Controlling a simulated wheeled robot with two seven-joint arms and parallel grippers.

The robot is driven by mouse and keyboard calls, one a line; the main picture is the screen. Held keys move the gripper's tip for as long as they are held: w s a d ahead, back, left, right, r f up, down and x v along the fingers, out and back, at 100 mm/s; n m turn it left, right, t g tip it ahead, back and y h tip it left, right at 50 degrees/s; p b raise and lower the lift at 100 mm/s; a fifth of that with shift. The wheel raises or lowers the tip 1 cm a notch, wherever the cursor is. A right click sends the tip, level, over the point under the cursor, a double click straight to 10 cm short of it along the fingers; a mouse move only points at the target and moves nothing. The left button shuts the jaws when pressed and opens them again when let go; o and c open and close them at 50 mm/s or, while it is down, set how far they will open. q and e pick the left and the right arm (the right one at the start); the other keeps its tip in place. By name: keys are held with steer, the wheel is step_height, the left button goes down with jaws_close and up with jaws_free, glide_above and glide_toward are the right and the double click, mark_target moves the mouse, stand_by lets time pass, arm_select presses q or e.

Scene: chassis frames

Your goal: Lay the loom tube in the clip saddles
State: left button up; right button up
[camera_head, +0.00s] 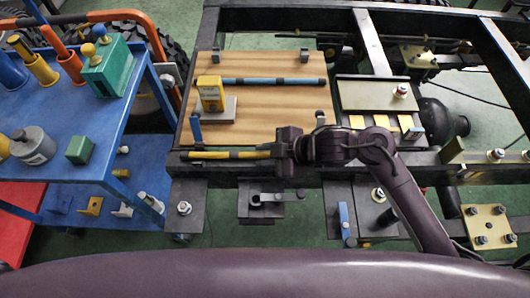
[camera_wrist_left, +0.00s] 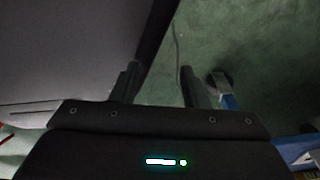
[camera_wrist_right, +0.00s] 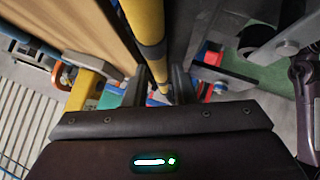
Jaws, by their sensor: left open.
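The yellow loom tube with dark bands (camera_head: 230,154) runs left to right along the front edge of the wooden board. My right gripper (camera_head: 285,146) is at its right part. In the right wrist view the tube (camera_wrist_right: 148,30) passes between my close-set fingers, which are shut on it. I cannot tell whether the tube touches anything below. A blue banded tube (camera_head: 272,81) lies across the board. Small upright brackets that look like clip saddles are blue at the board's front left (camera_head: 196,129) and grey at its back (camera_head: 304,56). My left gripper (camera_wrist_left: 160,85) is open and empty over green floor, outside the head view.
A yellow tool on a grey block (camera_head: 211,95) stands on the board (camera_head: 265,115). A blue cart (camera_head: 115,150) with pots and blocks is at the left. Metal plates with bolts (camera_head: 185,208) lie in front. Dark chassis rails (camera_head: 370,40) surround the board.

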steer(key=shift+s, duration=0.1)
steer(key=shift+d+r, duration=0.15)
steer(key=shift+r, duration=0.05)
steer(key=p+v, duration=0.1)
steer(key=v, duration=0.6)
arm_select(q)
steer(key=shift+s+a+r+p, duration=0.15)
steer(key=shift+s+r+p, duration=0.3)
steer(key=shift+s, duration=0.3)
arm_select(e)
steer(key=v, duration=0.4)
steer(key=shift+s+d+r, duration=0.1)
steer(key=shift+d+r, duration=0.1)
arm_select(q)
steer(key=shift+s, duration=0.15)
